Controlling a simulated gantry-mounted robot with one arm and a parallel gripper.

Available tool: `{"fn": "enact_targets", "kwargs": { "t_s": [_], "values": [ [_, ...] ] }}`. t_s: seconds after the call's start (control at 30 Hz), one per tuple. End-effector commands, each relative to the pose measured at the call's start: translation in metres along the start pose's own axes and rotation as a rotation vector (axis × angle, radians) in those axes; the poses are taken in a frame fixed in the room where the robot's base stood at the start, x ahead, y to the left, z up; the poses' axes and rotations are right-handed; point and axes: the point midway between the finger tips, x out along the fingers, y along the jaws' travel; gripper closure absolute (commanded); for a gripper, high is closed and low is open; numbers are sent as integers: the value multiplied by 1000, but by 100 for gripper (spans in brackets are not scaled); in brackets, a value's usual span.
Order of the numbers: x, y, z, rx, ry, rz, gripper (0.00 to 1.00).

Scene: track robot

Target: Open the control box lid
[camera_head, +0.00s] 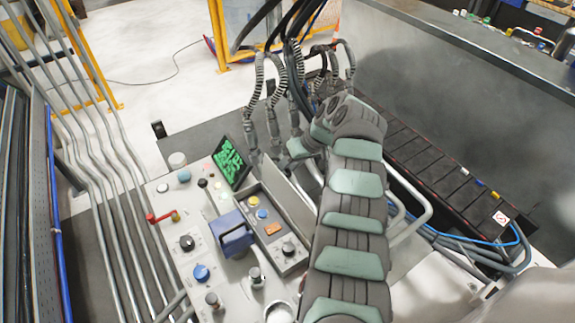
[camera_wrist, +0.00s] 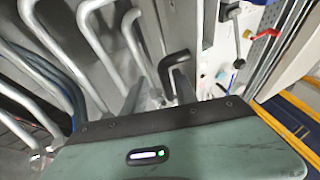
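A small grey control box (camera_head: 283,255) with yellow, orange and black controls sits on the light panel in the head view. Its controls are uncovered. A flat grey plate (camera_head: 291,203), which looks like its lid, stands steeply raised along the box's right side. My arm rises just right of the plate and bends at the top. My gripper's tips are hidden in the head view. In the wrist view its green body fills the bottom, with grey finger-like parts (camera_wrist: 158,93) beyond the dark edge. I cannot tell whether they touch the lid or how far apart they are.
A blue-purple block (camera_head: 233,238) stands left of the box, and a tilted screen (camera_head: 229,160) stands behind it. A red lever (camera_head: 160,217) and several knobs cover the panel's left. Hanging black cables (camera_head: 291,52) and bent pipes (camera_head: 410,215) crowd the arm.

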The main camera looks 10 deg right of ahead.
Motion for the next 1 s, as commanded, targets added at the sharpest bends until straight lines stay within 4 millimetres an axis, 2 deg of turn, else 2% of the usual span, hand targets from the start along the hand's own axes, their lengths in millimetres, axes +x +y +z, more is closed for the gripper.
{"fn": "enact_targets", "kwargs": {
  "t_s": [0.23,0.47,0.8,1.0],
  "values": [
    [-4,-1,-2,-3,3,-1,66],
    [-25,-1,-3,-3,4,0,66],
    [-95,1,-2,0,4,3,66],
    [-109,0,0,0,0,0,66]
  ]
}}
